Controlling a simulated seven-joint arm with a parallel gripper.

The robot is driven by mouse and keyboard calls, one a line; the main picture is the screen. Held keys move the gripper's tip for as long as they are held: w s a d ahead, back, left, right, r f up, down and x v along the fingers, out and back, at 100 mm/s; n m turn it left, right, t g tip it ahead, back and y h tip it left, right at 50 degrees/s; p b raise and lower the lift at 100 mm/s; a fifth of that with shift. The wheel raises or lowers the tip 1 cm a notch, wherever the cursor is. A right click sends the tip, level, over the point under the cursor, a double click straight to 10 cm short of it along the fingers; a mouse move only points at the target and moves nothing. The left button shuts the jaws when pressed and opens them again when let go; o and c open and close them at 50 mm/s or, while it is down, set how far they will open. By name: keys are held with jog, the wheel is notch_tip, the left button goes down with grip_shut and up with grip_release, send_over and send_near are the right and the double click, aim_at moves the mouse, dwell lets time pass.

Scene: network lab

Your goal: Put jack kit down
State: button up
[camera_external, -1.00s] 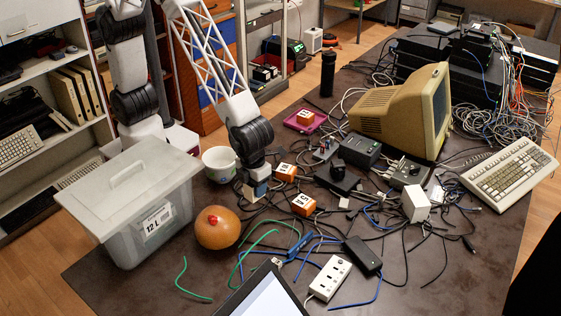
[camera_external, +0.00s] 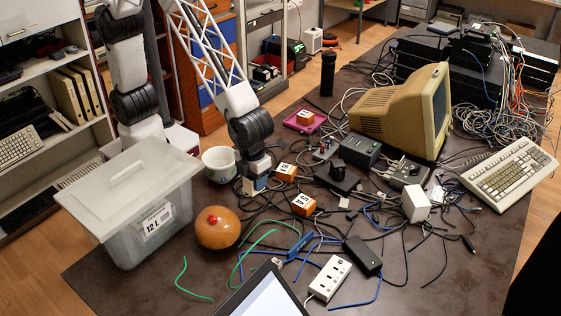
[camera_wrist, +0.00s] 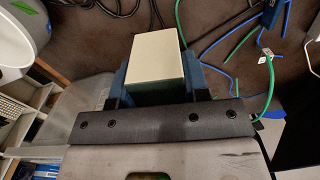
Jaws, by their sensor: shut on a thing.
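My gripper (camera_external: 254,181) hangs over the dark table between the white bowl and the small orange boxes. In the wrist view my gripper's blue fingers (camera_wrist: 155,84) are shut on a plain cream-white box, which I take to be the jack kit (camera_wrist: 158,55). In the outside view only a small pale part of the jack kit (camera_external: 255,189) shows under the fingers. It is close to the table top, but I cannot tell whether it touches. Cables lie on the table near it.
The white bowl (camera_external: 219,164) stands just left of my gripper. An orange round object (camera_external: 218,228) and a lidded clear bin (camera_external: 150,215) stand nearer the camera. Orange boxes (camera_external: 304,205) and cables lie to the right. A magenta tray (camera_external: 318,122) is farther back.

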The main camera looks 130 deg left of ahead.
jog(key=shift+r, duration=0.55)
jog(key=shift+w+d+r, duration=0.1)
jog(key=shift+d+r, duration=0.05)
jog(key=shift+r, duration=0.7)
jog(key=w+d+n, duration=0.1)
jog(key=w+d, duration=0.4)
jog(key=d, duration=0.8)
jog(key=w+d+n, duration=0.1)
jog(key=w+d, duration=0.4)
jog(key=d, duration=0.7)
jog(key=f, duration=0.5)
jog(key=shift+s+d, duration=0.1)
jog(key=shift+d, duration=0.25)
jog(key=shift+f, duration=0.15)
jog(key=shift+f, duration=3)
